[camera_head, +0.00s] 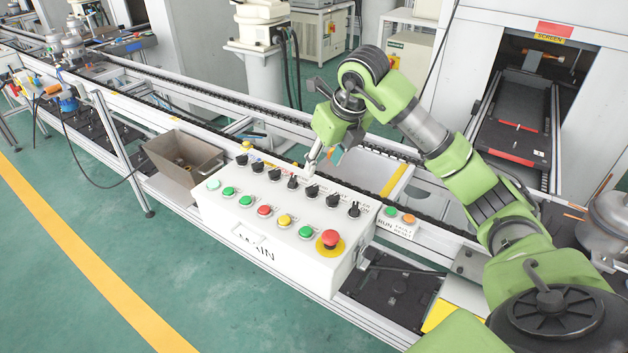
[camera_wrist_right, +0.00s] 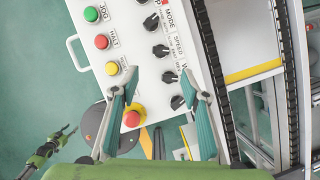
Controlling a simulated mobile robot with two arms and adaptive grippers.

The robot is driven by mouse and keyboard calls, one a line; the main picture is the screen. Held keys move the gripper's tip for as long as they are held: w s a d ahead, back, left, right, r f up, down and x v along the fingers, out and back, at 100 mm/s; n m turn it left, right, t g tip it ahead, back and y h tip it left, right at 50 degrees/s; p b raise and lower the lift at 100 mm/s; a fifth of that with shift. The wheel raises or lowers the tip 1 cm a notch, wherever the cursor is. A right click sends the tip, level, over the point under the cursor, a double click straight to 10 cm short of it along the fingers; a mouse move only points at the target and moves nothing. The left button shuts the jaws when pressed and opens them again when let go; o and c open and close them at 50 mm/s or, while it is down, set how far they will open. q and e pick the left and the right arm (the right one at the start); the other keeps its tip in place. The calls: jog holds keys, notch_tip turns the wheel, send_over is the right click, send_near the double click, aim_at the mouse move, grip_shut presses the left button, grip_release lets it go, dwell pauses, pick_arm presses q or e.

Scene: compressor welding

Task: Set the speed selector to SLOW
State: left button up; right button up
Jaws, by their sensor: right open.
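The white control box (camera_head: 285,250) has a row of black selector knobs along its back. The speed selector (camera_wrist_right: 160,51) is the black knob beside the SPEED label in the right wrist view; I take it as the third from the right in the head view (camera_head: 311,191). Its exact setting is too small to read. My right gripper (camera_head: 312,162) is over the back of the box, pointing down. In the wrist view its open fingers (camera_wrist_right: 163,82) are spread, with lower knobs seen between them and nothing held. My left gripper (camera_wrist_right: 64,137) shows small at lower left of the wrist view.
A red emergency button (camera_head: 330,238) on a yellow ring stands at the box's right end. Several coloured buttons line the front of the panel. A small RUN/RESET box (camera_head: 396,225) is to its right. A brown bin (camera_head: 180,158) is at left. A conveyor rail runs behind.

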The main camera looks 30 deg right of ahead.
jog(key=p, duration=0.1)
send_over(313, 188)
jog(key=s, duration=0.2)
notch_tip(313, 188, down, 6)
jog(key=shift+s+r, duration=0.1)
jog(key=shift+s, duration=0.05)
jog(key=p+x, duration=0.1)
jog(key=x, duration=0.3)
jog(key=shift+f, duration=0.4)
pick_arm(q)
notch_tip(313, 188, up, 2)
jog(key=shift+s+d+r, duration=0.1)
jog(key=shift+d+r, duration=0.05)
jog(key=shift+r, duration=0.1)
pick_arm(e)
jog(key=c, duration=1.1)
